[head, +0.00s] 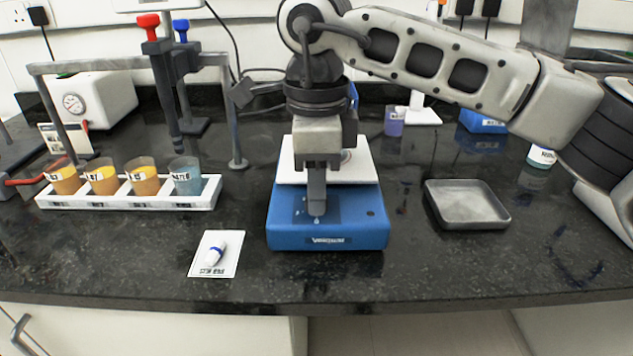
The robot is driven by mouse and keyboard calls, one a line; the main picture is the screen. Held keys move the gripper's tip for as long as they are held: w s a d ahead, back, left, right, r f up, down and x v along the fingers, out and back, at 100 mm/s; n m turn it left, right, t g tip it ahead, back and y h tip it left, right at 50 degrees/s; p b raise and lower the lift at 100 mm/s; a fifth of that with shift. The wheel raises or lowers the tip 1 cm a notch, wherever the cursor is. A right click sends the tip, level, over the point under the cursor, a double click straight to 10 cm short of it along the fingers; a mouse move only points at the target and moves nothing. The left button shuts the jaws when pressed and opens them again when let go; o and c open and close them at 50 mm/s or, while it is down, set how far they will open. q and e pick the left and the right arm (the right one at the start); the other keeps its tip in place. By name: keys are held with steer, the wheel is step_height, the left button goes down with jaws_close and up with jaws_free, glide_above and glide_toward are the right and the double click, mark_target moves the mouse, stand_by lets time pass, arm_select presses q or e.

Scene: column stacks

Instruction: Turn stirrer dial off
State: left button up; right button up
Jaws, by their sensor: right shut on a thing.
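The stirrer (285,232) is a blue box with a white top plate, standing near the middle of the bench's front. A dark panel with small markings is on its upper front. My right gripper (317,212) points down over this panel, with its fingers together at the small dial. The dial itself is mostly hidden by the fingertips, so its setting cannot be read. The gripper and wrist also cover part of the white plate. My left gripper is not in the head view.
A white rack (130,201) with several labelled cups stands at the left. A stir bar (215,252) lies on a white card in front. A grey tray (467,204) sits to the right. A metal stand (190,55) rises behind the rack. The front right bench is clear.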

stand_by(0.4)
steer(key=o, duration=1)
